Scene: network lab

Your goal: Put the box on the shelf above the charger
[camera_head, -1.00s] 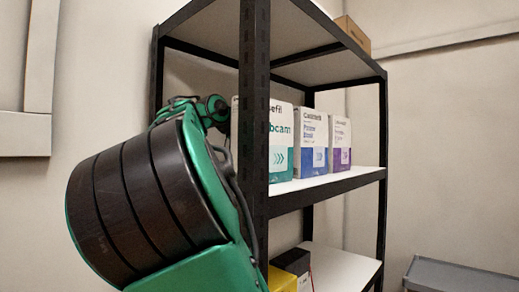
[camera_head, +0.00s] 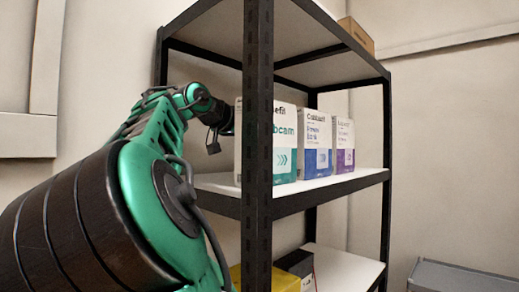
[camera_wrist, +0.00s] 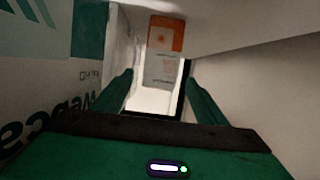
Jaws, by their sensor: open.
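In the wrist view, my gripper (camera_wrist: 160,95) is open, with green fingers spread left and right. A box with an orange end and a pale grey face (camera_wrist: 163,55) shows beyond and between the fingertips; they do not appear to touch it. In the head view, my wrist reaches behind the teal-and-white webcam box (camera_head: 284,140), and my fingers are hidden there. The orange box is also hidden in that view. The middle shelf (camera_head: 325,190) carries the webcam box. I cannot make out which item is the charger.
A blue-and-white box (camera_head: 318,142) and a purple-and-white box (camera_head: 343,146) stand right of the webcam box. A dark post (camera_head: 257,130) stands close beside my arm. The lower shelf (camera_head: 345,268) holds yellow and black items. A cardboard box (camera_head: 357,35) sits on top.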

